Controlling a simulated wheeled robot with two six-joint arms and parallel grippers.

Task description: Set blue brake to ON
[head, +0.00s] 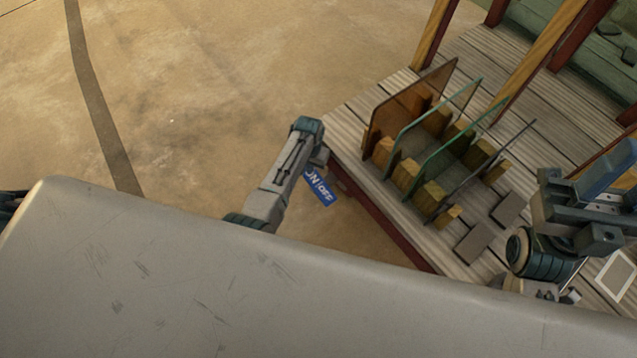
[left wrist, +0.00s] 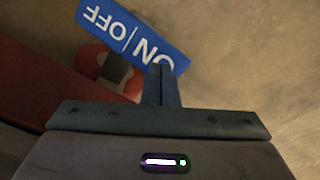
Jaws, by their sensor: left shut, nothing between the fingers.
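A blue plate with white ON | OFF lettering (head: 321,190) shows just below the end of my left arm, beside the wooden platform. In the left wrist view the same plate (left wrist: 118,27) appears upside down. A red-orange part with a dark grey piece (left wrist: 112,70) lies partly behind the plate there; I cannot tell its setting. My left gripper (left wrist: 160,70) is shut and empty, its fingertips overlapping the ON end of the plate in view. I cannot tell whether they touch. In the head view the left gripper (head: 319,157) is mostly hidden by its arm.
A slatted wooden platform (head: 345,125) with a dark red edge stands to the right, holding a wooden rack with upright glass panes (head: 405,105). Open brown floor (head: 200,90) lies left.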

